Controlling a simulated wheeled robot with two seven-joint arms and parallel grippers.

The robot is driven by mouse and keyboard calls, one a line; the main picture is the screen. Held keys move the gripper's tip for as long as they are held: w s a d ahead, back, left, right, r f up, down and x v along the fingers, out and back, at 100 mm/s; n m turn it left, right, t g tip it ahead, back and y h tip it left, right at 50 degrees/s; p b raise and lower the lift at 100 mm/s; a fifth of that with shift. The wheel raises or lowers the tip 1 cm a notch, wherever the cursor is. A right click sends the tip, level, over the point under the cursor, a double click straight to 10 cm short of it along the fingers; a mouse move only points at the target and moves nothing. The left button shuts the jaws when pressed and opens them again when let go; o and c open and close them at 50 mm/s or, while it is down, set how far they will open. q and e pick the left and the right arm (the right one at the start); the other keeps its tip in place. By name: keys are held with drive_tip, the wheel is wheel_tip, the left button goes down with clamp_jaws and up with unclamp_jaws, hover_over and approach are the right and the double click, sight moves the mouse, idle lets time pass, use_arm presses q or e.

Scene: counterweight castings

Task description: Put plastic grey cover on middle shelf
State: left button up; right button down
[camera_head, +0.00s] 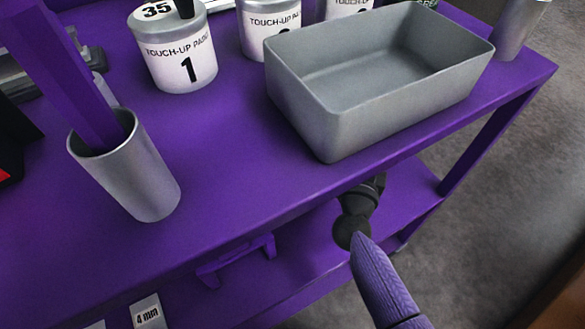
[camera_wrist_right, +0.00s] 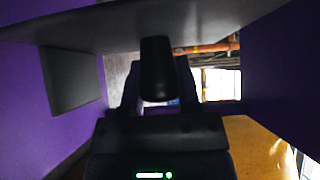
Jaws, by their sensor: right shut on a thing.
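My right gripper (camera_head: 374,184) reaches in under the front edge of the top shelf, above the purple middle shelf (camera_head: 412,186). In the right wrist view the gripper (camera_wrist_right: 158,62) is shut on a dark, cylinder-like thing (camera_wrist_right: 157,80); its far end is unclear. In the head view the held thing is hardly visible. A grey block-like piece (camera_wrist_right: 72,80) shows at left in the wrist view, apart from the fingers. I cannot tell whether it or the held thing is the grey cover. My left gripper is not in view.
On the purple top shelf (camera_head: 235,150) stand an open grey bin (camera_head: 400,118), several touch-up paint cans (camera_head: 172,50) and a tilted-looking grey cup (camera_head: 135,175) with a purple bar in it. A purple handle-like piece (camera_head: 237,260) is below. Grey floor lies at right.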

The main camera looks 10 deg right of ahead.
wheel_tip(320, 180, down, 11)
drive_tip(key=b, duration=0.8)
drive_tip(key=shift+d+r, duration=0.1)
drive_tip(key=shift+r, duration=0.45)
drive_tip(key=shift+f, duration=0.25)
drive_tip(key=shift+c, duration=1.6)
unclamp_jaws()
drive_tip(key=shift+r, duration=0.1)
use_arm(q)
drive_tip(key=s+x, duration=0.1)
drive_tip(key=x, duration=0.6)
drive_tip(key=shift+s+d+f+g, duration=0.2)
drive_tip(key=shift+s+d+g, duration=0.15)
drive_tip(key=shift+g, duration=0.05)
use_arm(e)
drive_tip(key=shift+s+r, duration=0.15)
drive_tip(key=shift+r, duration=0.1)
drive_tip(key=p+v, duration=0.4)
drive_tip(key=v, duration=0.7)
drive_tip(key=shift+s, duration=0.15)
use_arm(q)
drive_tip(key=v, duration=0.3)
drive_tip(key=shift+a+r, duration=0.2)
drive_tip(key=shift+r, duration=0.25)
use_arm(e)
drive_tip(key=shift+s+a+f, duration=0.15)
drive_tip(key=shift+s+a, duration=0.05)
drive_tip(key=shift+a, duration=0.05)
